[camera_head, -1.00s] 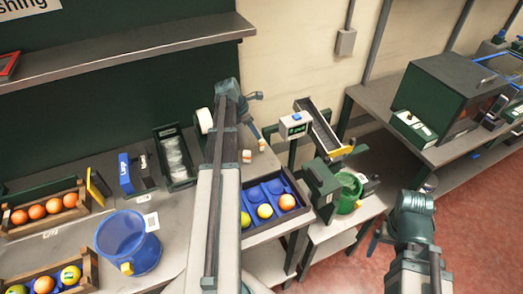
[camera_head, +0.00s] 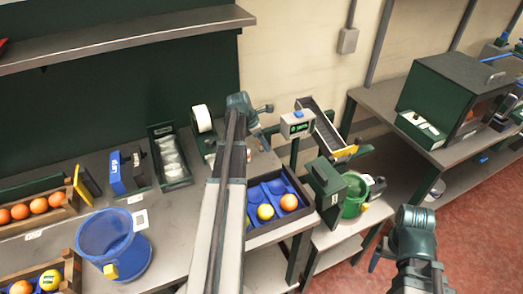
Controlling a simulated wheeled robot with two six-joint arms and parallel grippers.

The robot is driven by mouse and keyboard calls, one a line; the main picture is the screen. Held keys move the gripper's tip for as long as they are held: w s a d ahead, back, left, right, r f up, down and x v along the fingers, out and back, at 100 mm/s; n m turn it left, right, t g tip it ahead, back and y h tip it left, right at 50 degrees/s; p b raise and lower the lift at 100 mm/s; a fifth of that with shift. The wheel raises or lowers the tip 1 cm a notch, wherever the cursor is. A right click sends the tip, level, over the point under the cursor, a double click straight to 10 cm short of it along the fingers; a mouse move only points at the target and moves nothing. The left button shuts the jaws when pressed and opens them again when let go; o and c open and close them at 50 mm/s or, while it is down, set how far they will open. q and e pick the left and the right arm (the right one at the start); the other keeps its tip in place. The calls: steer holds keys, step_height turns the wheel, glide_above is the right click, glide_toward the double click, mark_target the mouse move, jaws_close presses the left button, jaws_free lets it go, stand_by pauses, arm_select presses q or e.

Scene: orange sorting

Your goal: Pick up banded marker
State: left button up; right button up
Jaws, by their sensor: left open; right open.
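I cannot make out a banded marker for certain. A small reddish and pale item (camera_head: 209,144) shows beside my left arm on the bench, partly hidden and too small to identify. My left arm crosses the middle of the view and covers part of the bench. My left gripper (camera_head: 264,143) points down beyond its elbow, above the bench's right part; it is small and its fingers are hard to see. No held object shows there. My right arm is at the lower right, and its gripper is not in view.
A blue bucket (camera_head: 78,240), a wooden crate of oranges (camera_head: 70,208) and a dark bin of pale packs (camera_head: 154,155) stand left of my arm. A blue-lined tray (camera_head: 300,214) holds balls to its right. A green bucket (camera_head: 345,208) and a chute (camera_head: 325,130) stand further right.

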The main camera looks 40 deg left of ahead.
arm_select(q)
steer(key=shift+w+d+f, duration=0.1)
steer(key=shift+w+f, duration=0.1)
steer(key=shift+f, duration=0.35)
steer(key=shift+r, duration=0.1)
jaws_close()
steer(key=shift+r, duration=0.1)
